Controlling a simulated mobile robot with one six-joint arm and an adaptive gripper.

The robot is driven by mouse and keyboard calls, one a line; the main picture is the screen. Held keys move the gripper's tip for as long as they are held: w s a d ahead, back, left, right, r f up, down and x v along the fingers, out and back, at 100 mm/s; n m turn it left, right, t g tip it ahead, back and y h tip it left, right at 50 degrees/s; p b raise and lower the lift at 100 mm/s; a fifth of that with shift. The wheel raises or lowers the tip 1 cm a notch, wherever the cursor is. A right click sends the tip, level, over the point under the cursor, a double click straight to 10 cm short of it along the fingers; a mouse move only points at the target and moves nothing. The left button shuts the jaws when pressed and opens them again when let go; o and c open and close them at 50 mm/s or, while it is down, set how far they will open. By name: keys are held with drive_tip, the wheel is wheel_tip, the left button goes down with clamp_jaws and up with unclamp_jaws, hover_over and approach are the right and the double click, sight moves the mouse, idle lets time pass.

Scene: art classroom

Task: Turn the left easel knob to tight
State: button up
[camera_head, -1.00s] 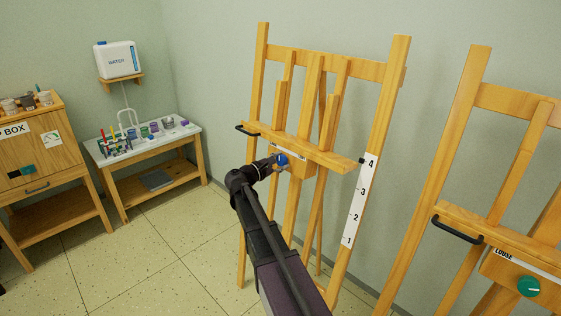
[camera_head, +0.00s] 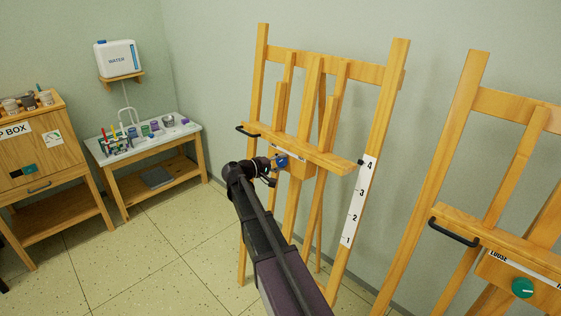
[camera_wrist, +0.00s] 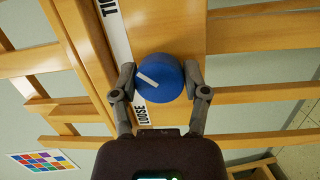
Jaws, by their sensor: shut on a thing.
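The left easel (camera_head: 385,115) stands against the wall in the head view. Its blue knob (camera_head: 282,161) is on the block under the ledge, partly hidden by my gripper (camera_head: 273,165). In the wrist view the blue knob (camera_wrist: 165,72) sits between the two fingers of my gripper (camera_wrist: 160,77), one on each side, closed on it. A white pointer mark on the knob faces the label strip (camera_wrist: 118,40), between the cut-off "TI" end at the top and the "LOOSE" end at the bottom.
A second easel (camera_head: 455,130) with a green knob (camera_head: 522,288) stands at the right. A white-topped table (camera_head: 150,140) with jars and brushes and a wooden cabinet (camera_head: 40,160) are at the left. The tiled floor (camera_head: 170,260) between is clear.

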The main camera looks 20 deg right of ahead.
drive_tip(key=shift+w+m+y+p, duration=0.1)
drive_tip(key=shift+m+y+p, duration=0.25)
drive_tip(key=shift+m, duration=1.15)
drive_tip(key=o, duration=1.1)
drive_tip(key=shift+n, duration=0.3)
